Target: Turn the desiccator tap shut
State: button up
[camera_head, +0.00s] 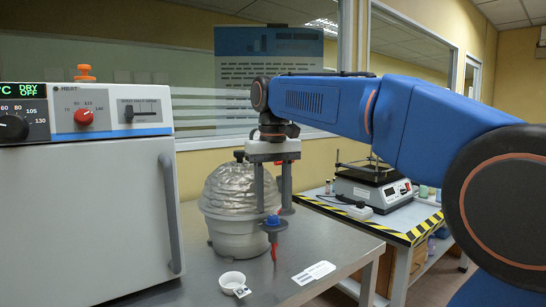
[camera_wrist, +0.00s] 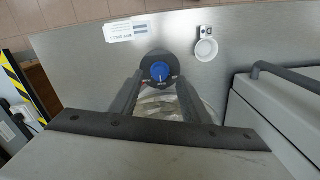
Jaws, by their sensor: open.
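The desiccator (camera_head: 232,238) is a pale pot with a silvery domed lid on the steel bench. Its tap, with a blue knob (camera_head: 272,221) and a red part pointing down, is at its front right. In the wrist view the round blue knob (camera_wrist: 160,71) sits in a dark surround, with a pale mark on its face. My gripper (camera_head: 272,211) points down over the tap, open. In the wrist view its two dark fingers lie on either side of the knob. I cannot tell whether they touch it.
A white oven (camera_head: 85,215) with a grey handle stands at left. A small white dish (camera_head: 232,280) and a label card (camera_head: 314,272) lie on the bench (camera_head: 330,237) in front. A hotplate device (camera_head: 375,188) sits on the striped table at right.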

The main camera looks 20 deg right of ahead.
aim_at(273, 216)
notch_tip(273, 216, up, 14)
dwell(0.5)
dwell(0.3)
jog(key=s+d+f+t, duration=0.1)
jog(key=s+d+f, duration=0.1)
jog(key=s+f, duration=0.6)
jog(key=s+d+f+t, duration=0.2)
jog(key=s+f, duration=0.6)
jog(key=f, duration=1.1)
jog(key=s+d+f+t, duration=0.1)
jog(key=s+d+f, duration=0.2)
jog(key=s+f, duration=0.5)
notch_tip(273, 216, down, 5)
jog(key=shift+s+d+f+m+t, duration=0.15)
jog(key=shift+s+m+t, duration=0.15)
jog(key=shift+t, duration=0.1)
